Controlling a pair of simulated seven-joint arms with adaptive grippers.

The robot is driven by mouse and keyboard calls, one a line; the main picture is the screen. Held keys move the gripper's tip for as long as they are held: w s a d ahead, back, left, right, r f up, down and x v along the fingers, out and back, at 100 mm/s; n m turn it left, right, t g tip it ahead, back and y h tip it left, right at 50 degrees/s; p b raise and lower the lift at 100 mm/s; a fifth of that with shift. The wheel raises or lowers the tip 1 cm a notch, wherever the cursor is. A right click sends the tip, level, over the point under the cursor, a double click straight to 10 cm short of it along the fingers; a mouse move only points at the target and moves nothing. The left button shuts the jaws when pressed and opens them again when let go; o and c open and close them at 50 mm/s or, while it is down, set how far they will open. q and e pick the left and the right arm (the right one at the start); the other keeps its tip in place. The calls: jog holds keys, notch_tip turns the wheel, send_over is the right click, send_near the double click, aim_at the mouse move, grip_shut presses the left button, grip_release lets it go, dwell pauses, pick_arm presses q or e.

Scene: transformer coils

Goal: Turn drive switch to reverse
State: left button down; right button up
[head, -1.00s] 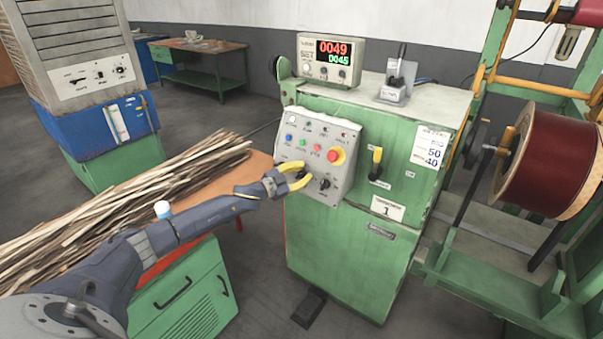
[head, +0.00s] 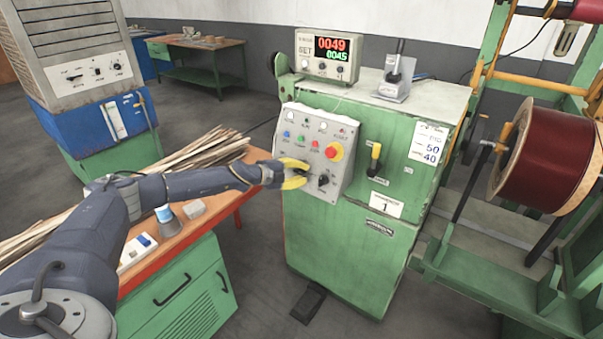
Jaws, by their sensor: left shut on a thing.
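The control panel (head: 342,157) is a grey sloped plate on the front of a green machine. My left gripper (head: 303,174) has its yellow fingers at the panel's lower left, shut on a small dark switch knob that they mostly hide. I take this knob for the drive switch; its label and pointer direction cannot be made out. A second black rotary knob (head: 323,180) shows just right of the fingers. My right gripper is not in view.
A red emergency button on a yellow ring (head: 334,151) and small coloured buttons sit above the fingers. A yellow-handled lever (head: 375,158) is to the right. A workbench (head: 187,236) with wood strips lies under my left arm.

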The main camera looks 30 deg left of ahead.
pick_arm(q)
jog(key=shift+m+g, duration=0.3)
jog(key=shift+m, duration=0.3)
jog(key=c, duration=1.5)
grip_release()
jog(key=shift+f, duration=0.1)
jog(key=v, duration=1.2)
jog(key=shift+d, duration=0.1)
